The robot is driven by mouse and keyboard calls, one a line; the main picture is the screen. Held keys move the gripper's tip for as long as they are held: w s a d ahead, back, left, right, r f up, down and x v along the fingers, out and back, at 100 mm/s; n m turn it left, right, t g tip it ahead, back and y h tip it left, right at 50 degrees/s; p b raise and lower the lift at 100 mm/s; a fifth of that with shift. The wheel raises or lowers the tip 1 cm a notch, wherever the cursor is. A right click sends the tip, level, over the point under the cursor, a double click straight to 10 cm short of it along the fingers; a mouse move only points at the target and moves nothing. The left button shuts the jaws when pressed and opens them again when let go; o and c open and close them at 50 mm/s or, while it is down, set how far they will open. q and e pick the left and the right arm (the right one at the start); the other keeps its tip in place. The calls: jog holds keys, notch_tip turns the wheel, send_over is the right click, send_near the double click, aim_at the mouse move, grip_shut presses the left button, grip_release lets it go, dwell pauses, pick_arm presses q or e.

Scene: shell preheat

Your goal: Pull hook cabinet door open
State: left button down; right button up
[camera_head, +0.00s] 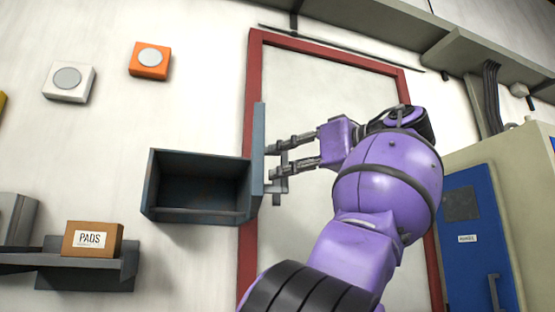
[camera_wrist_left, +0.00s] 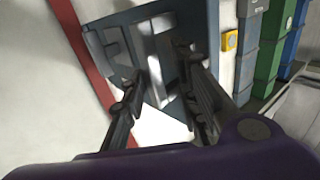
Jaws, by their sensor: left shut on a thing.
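The grey hook cabinet (camera_head: 195,215) hangs on the wall left of the red frame, its front open onto a dark interior where I see no hooks. Its door (camera_head: 258,140) stands swung out at the cabinet's right side, seen nearly edge-on. The door handle (camera_head: 280,187) is a grey bar on the door's right-hand face. My left gripper (camera_head: 277,162) is shut on this handle from the right. In the left wrist view, the fingers (camera_wrist_left: 162,75) sit on both sides of the handle, with the grey door panel (camera_wrist_left: 203,35) behind. My right gripper is not in view.
A red frame (camera_head: 254,75) stands behind my arm. A shelf (camera_head: 60,263) with a box marked PADS (camera_head: 92,240) is at lower left. A white button box (camera_head: 68,82) and an orange one (camera_head: 150,60) are on the wall. A blue door (camera_head: 480,240) is at right.

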pick_arm(q)
jog(key=shift+w+d, duration=0.15)
jog(key=shift+w, duration=0.25)
jog(key=c, duration=1.8)
grip_release()
jog(key=shift+w, duration=0.15)
jog(key=shift+o, duration=0.2)
jog(key=shift+w+f, duration=0.15)
jog(key=shift+w, duration=0.05)
jog(key=shift+d+f, duration=0.1)
jog(key=v, duration=0.8)
jog(key=shift+s+a+r, duration=0.3)
jog(key=shift+s+r, duration=0.05)
jog(key=shift+s, duration=0.05)
